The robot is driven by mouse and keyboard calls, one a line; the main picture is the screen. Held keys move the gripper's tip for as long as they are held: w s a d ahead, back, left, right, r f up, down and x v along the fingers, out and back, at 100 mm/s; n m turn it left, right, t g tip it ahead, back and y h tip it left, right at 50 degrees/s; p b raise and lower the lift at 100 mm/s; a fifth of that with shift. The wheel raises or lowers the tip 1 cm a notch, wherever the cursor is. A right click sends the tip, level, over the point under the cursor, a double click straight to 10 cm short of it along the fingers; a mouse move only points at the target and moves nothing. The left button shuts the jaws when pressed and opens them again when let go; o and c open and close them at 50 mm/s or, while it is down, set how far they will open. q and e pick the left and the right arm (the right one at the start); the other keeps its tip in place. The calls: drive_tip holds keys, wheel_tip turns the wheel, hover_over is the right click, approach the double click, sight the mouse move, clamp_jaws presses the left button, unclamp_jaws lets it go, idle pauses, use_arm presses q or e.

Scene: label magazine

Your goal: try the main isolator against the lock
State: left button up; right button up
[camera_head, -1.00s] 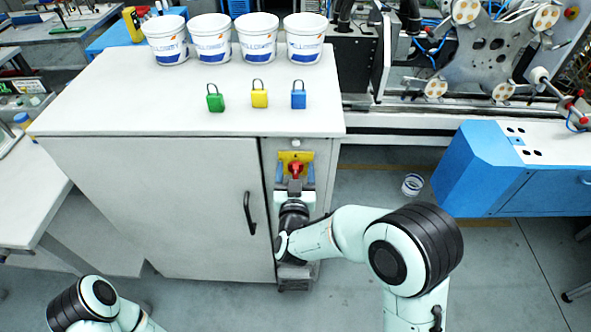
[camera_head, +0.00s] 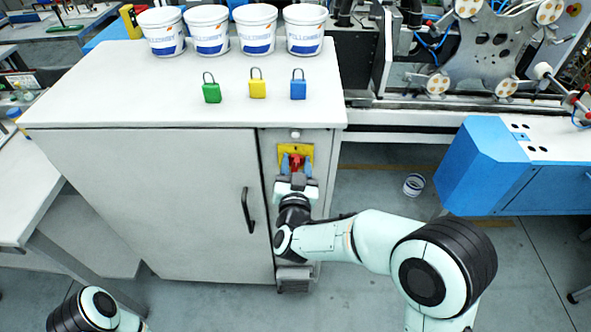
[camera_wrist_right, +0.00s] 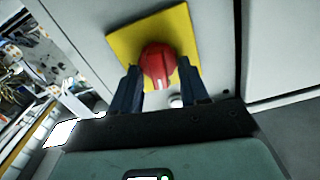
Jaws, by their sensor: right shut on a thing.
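The main isolator is a red knob (camera_head: 297,161) on a yellow plate (camera_head: 306,150) on the cabinet's front. My right gripper (camera_head: 296,168) is at it, its blue-grey fingers on either side of the knob. In the right wrist view the red knob (camera_wrist_right: 157,62) sits between the fingers (camera_wrist_right: 158,82), in front of the yellow plate (camera_wrist_right: 122,44). The gripper is shut on the knob. I see no padlock on the isolator, but its lower part is partly hidden. A green padlock (camera_head: 211,93), a yellow padlock (camera_head: 257,89) and a blue padlock (camera_head: 298,90) stand on the cabinet top. My left gripper is out of view.
The white cabinet (camera_head: 120,100) has a black door handle (camera_head: 248,210) left of my right arm. Several white tubs (camera_head: 256,30) stand along its back edge. A blue machine unit (camera_head: 485,165) is at right.

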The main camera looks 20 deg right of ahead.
drive_tip(key=o, duration=1.1)
drive_tip(key=shift+c, duration=0.2)
drive_tip(key=b+v, duration=0.1)
drive_tip(key=v, duration=1.2)
drive_tip(key=shift+s+b, duration=0.2)
drive_tip(key=shift+b, duration=0.1)
